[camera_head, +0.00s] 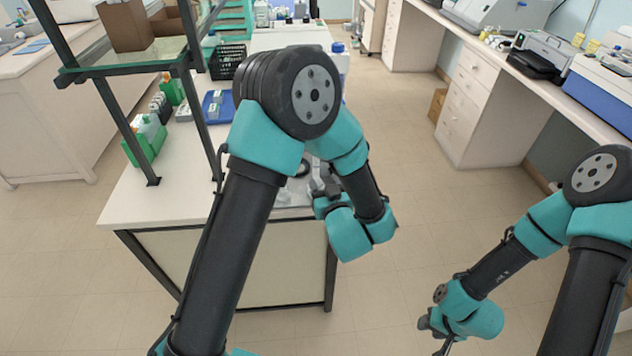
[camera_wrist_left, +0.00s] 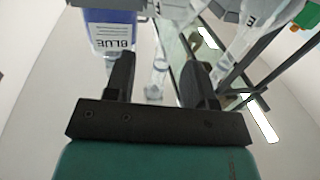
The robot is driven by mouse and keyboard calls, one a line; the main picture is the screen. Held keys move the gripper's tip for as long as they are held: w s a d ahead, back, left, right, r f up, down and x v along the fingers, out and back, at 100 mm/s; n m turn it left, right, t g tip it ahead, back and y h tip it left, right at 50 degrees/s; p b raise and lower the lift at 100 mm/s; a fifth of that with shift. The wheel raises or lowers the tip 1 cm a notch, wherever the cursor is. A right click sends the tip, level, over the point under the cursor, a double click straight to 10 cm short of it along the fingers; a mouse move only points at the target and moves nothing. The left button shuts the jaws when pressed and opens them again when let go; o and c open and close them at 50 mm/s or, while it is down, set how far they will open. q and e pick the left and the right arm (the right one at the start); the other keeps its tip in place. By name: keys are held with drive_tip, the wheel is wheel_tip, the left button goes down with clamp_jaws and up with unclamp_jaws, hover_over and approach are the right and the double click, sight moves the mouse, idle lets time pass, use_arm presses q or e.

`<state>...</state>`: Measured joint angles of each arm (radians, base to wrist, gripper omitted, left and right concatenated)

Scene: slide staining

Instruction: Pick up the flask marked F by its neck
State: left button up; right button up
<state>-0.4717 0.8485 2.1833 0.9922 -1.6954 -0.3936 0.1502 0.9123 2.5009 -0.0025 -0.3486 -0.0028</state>
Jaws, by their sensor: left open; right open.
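My left gripper (camera_wrist_left: 158,75) is open in the left wrist view. A clear glass neck (camera_wrist_left: 160,70) shows between its fingers, not gripped; I see no readable letter on that vessel. To the right, outside the right finger, is another clear flask (camera_wrist_left: 240,42) with a dark letter on its side, E or F; I cannot tell which. In the head view my left gripper (camera_head: 322,182) is over the near end of the white bench, and my own arm hides most of what is there. My right gripper (camera_head: 430,324) is open, low over the floor and far from the bench.
A blue bottle labelled BLUE (camera_wrist_left: 110,32) stands close to the left finger. A shelf frame (camera_head: 188,62) rises at the bench's left. A blue tray (camera_head: 217,106), a green rack (camera_head: 148,138) and a black basket (camera_head: 226,62) stand on the bench (camera_head: 180,190).

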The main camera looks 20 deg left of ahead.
sight(317, 174)
use_arm(q)
drive_tip(key=shift+a+x, duration=0.15)
drive_tip(key=shift+x, duration=1.15)
drive_tip(key=shift+a+x, duration=0.15)
drive_tip(key=shift+x, duration=1.1)
drive_tip(key=shift+s+r, duration=0.1)
drive_tip(key=shift+s, duration=0.05)
drive_tip(key=shift+c, duration=0.2)
drive_tip(key=c, duration=0.8)
